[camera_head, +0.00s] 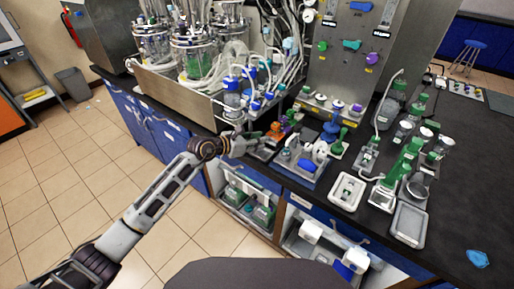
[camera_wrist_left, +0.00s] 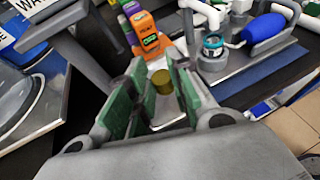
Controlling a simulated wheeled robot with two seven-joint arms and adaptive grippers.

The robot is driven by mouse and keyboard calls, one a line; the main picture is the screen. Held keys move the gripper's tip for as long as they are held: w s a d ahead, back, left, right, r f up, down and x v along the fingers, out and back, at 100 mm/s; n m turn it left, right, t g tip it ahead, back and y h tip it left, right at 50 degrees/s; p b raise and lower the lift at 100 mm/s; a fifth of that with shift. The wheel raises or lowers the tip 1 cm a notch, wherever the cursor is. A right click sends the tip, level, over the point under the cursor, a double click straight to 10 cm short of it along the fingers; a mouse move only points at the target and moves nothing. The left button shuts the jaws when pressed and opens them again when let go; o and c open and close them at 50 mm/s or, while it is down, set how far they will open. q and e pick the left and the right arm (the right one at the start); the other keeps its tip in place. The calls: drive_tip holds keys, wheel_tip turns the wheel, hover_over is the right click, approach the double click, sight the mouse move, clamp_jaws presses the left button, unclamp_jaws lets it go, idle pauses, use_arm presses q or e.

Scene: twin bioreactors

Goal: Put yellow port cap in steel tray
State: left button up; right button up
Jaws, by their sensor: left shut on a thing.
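The yellow port cap (camera_wrist_left: 163,82) shows in the left wrist view, between the green-padded fingers of my left gripper (camera_wrist_left: 166,92). The gripper is shut on it. In the head view my left gripper (camera_head: 256,141) is at the counter's front edge, beside the small orange and green items; the cap is too small to make out there. A pale, shallow surface shows below the fingers in the wrist view, partly hidden by them. A grey tray (camera_head: 408,224) lies on the counter at the right; I cannot tell whether it is the steel tray. My right gripper is not in view.
An orange box (camera_wrist_left: 145,32) stands just beyond the fingertips. A blue-based rig (camera_head: 303,166) with a blue bulb is right of the gripper. Another pale tray (camera_head: 347,191) lies farther right. Glass bioreactor vessels (camera_head: 196,55) stand behind. The black counter (camera_head: 470,180) has bare room at far right.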

use_arm(q)
drive_tip(key=shift+f, duration=1.75)
drive_tip(key=shift+f, duration=0.1)
drive_tip(key=o, duration=0.8)
drive_tip(key=shift+c, duration=0.2)
drive_tip(key=shift+a, duration=0.1)
drive_tip(key=v, duration=1.2)
